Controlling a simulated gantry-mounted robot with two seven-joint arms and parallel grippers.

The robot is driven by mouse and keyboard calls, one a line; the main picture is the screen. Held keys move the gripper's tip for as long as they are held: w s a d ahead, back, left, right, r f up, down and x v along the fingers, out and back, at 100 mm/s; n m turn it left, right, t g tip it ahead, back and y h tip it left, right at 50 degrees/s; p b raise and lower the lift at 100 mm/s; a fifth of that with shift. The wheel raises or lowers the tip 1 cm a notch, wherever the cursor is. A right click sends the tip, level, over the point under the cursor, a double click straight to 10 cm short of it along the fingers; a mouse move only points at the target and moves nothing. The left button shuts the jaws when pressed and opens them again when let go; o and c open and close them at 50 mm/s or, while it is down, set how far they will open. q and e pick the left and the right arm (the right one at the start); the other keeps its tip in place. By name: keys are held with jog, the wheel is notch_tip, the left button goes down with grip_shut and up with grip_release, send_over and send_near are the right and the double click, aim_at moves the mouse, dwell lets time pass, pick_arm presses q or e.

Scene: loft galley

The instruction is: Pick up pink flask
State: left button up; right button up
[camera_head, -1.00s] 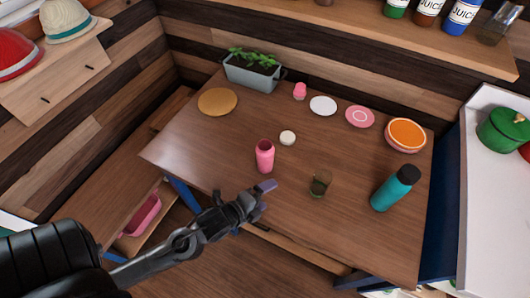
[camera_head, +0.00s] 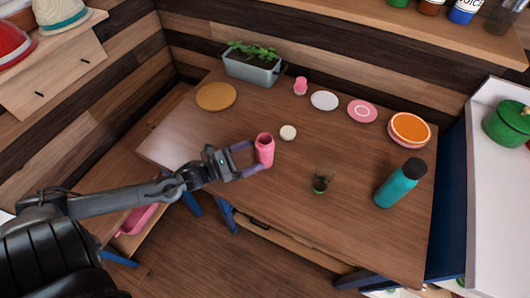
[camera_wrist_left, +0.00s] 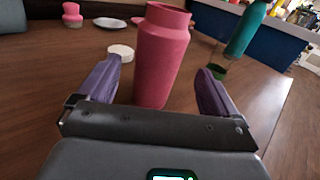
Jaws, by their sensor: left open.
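The pink flask (camera_head: 265,149) stands upright and without a lid on the wooden table (camera_head: 225,128). My left gripper (camera_head: 249,160) reaches it from the left, with its purple fingers on either side of the flask's body. In the left wrist view the flask (camera_wrist_left: 163,60) rises between the open fingers (camera_wrist_left: 158,88), and a gap shows on each side. A white round lid (camera_head: 288,132) lies on the table just behind and to the right of the flask. My right gripper is not in view.
A planter (camera_head: 252,71), plates (camera_head: 324,100) and a small pink item (camera_head: 300,86) line the back.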

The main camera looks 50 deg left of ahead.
aim_at(270, 148)
pick_arm(q)
jog(key=shift+x, duration=1.05)
jog(key=shift+w+d+f+b, duration=0.1)
jog(key=shift+w+b, duration=0.2)
jog(key=shift+w, duration=0.05)
jog(key=shift+b+x, duration=0.6)
jog(key=shift+x, duration=1.7)
jog(key=shift+f, duration=0.1)
jog(key=shift+c, duration=0.4)
jog(key=c, duration=1.1)
